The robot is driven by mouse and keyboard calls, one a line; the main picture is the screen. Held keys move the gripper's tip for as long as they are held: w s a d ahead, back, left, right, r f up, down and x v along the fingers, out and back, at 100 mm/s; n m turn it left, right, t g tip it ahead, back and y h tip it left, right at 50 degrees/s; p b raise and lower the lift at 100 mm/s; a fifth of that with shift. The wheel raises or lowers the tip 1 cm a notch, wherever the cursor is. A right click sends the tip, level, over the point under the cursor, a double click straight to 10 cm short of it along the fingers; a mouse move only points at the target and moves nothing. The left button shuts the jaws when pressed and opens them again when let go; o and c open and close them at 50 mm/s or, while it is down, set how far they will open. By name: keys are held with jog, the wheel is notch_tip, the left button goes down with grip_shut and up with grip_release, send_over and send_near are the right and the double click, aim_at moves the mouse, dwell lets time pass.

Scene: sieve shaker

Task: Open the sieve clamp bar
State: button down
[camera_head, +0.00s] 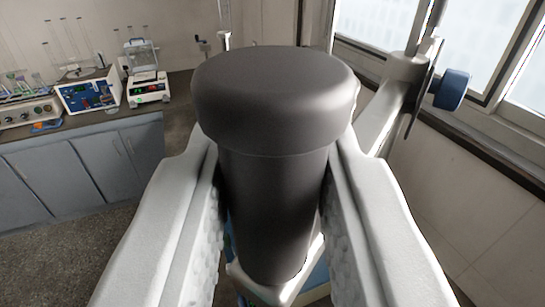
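A dark grey cylindrical handle (275,200) with a wide rounded cap fills the middle of the view. It rises from a white piece (262,290), which looks like part of the sieve clamp bar. My gripper (277,215) has one pale finger on each side of the handle, below its cap. The textured inner pads lie close against its sides, with dark shadow at the contact, and appear to hold it. Behind the right finger, a white bar (385,110) runs up to the right toward a dark disc and a blue knob (452,90). The handle hides what stands behind it.
At the left, a grey bench (60,175) carries a blue-and-white instrument (90,92), a balance (148,88) and glassware. Windows (480,45) and a pale wall lie to the right. Bare floor (85,255) shows at lower left.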

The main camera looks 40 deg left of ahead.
jog(key=w+d+n+g+y, duration=0.2)
jog(key=w+d+g, duration=0.1)
jog(key=d, duration=0.7)
jog(key=shift+d+n+y, duration=0.2)
jog(key=shift+n+y, duration=0.1)
jog(key=shift+n, duration=0.1)
jog(key=c, duration=1.2)
grip_release()
jog(key=shift+c, duration=0.2)
jog(key=v, duration=1.7)
jog(key=shift+w+d, duration=0.15)
jog(key=shift+d, duration=0.15)
jog(key=shift+r, duration=0.1)
